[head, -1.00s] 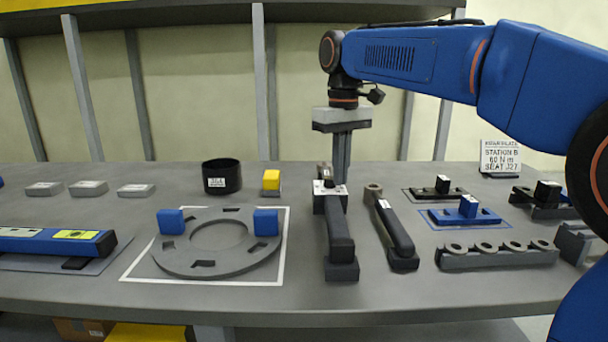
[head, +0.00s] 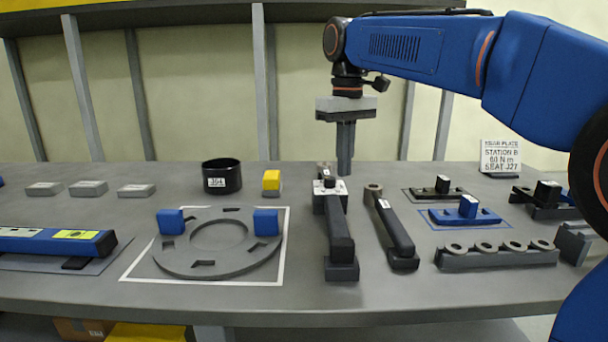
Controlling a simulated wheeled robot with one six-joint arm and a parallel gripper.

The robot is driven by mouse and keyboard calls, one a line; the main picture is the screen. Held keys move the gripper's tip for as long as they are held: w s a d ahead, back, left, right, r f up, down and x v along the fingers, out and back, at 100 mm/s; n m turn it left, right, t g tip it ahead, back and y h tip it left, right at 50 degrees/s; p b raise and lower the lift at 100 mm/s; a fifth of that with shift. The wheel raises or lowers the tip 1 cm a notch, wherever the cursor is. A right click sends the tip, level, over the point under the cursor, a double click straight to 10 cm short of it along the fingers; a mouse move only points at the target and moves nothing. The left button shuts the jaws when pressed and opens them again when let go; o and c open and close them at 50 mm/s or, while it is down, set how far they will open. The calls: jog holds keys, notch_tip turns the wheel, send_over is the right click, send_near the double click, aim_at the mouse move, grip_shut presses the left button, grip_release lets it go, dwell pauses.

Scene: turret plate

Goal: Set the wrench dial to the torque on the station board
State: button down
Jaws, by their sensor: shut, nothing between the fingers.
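The torque wrench (head: 340,240) lies on the bench in a dark cradle, its handle toward the front edge. Its dial (head: 329,185), a pale plate with a dark knob, is at the far end; the setting is too small to read.
A second dark tool (head: 396,234) lies just right of the wrench. A grey ring plate (head: 172,258) with two blue blocks is to the left. A black cup (head: 221,177) and yellow block (head: 271,181) stand behind. A row of grey rings (head: 497,256) is at right.

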jog(key=shift+r, duration=1.85)
jog(key=shift+s+a+f, duration=0.15)
jog(key=shift+a+f, duration=0.3)
jog(key=shift+f, duration=0.55)
jog(key=shift+s+a+f, duration=0.1)
jog(key=shift+a+f, duration=0.3)
jog(key=shift+f, duration=0.6)
jog(key=shift+s+a+f, duration=0.15)
jog(key=shift+a+f, duration=0.3)
jog(key=shift+f, duration=0.55)
jog(key=shift+w, duration=0.6)
jog(key=shift+w+d, duration=0.35)
jog(key=shift+d, duration=0.15)
jog(key=shift+s+d, duration=0.1)
jog(key=shift+d, duration=0.05)
jog(key=shift+s+d, duration=0.15)
jog(key=shift+d, duration=0.05)
jog(key=shift+r, duration=3)
